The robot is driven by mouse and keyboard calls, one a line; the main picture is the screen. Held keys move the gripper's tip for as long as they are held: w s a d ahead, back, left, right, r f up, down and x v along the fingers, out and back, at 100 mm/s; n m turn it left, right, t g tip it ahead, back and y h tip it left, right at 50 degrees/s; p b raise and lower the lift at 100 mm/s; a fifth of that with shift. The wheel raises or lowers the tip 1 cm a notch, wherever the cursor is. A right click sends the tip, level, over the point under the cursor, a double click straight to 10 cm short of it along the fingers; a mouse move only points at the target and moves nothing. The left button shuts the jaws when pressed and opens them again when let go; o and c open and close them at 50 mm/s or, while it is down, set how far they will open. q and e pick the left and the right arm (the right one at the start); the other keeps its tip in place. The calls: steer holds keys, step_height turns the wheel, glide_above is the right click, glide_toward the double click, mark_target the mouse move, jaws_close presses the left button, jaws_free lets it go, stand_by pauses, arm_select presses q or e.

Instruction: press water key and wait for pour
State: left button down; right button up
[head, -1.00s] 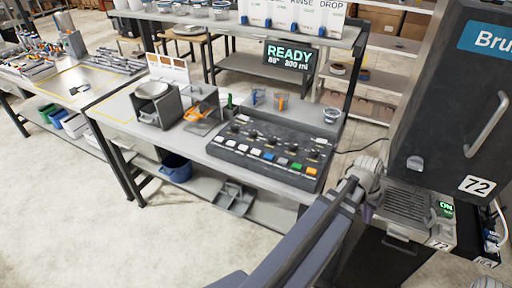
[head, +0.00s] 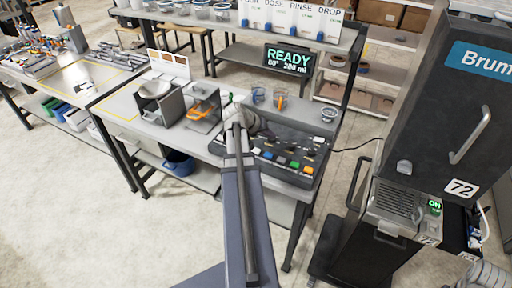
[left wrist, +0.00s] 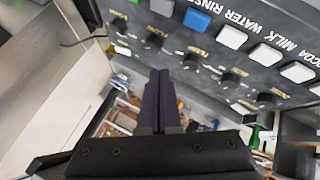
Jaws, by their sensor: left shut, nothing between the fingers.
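The dark control panel (head: 280,143) lies on the middle table with a row of coloured keys along its front. In the left wrist view its printed labels are upside down and include COCOA, MILK, WATER and RINSE. The white key by the WATER label (left wrist: 232,37) sits beside the blue key (left wrist: 196,20). My left gripper (head: 243,122) is over the panel's left part and covers some of it. In the left wrist view its fingers (left wrist: 161,80) are shut and empty, pointing towards the dials, apart from the water key. The display (head: 289,59) reads READY. My right gripper is not in view.
An orange-handled holder (head: 203,108) and a grey box with a bowl (head: 156,97) stand left of the panel. A large dark machine (head: 450,110) stands at the right. Open floor lies in front.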

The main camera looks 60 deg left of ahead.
arm_select(q)
steer(key=r+n+y, duration=0.1)
steer(key=r, duration=0.1)
glide_above(259, 149)
steer(key=s, duration=0.3)
steer(key=shift+w+d+f, duration=0.1)
steer(key=shift+w+d, duration=0.1)
steer(key=shift+w, duration=0.05)
steer(key=shift+f, duration=0.15)
step_height(259, 149, down, 9)
steer(key=b, duration=0.8)
steer(key=shift+r, duration=0.2)
stand_by(1.2)
steer(key=shift+f+b, duration=0.4)
steer(key=shift+b, duration=0.15)
steer(key=shift+f+b, duration=0.45)
stand_by(0.4)
steer(key=shift+r, duration=0.15)
steer(key=shift+r+p, duration=0.75)
steer(key=shift+p, duration=0.1)
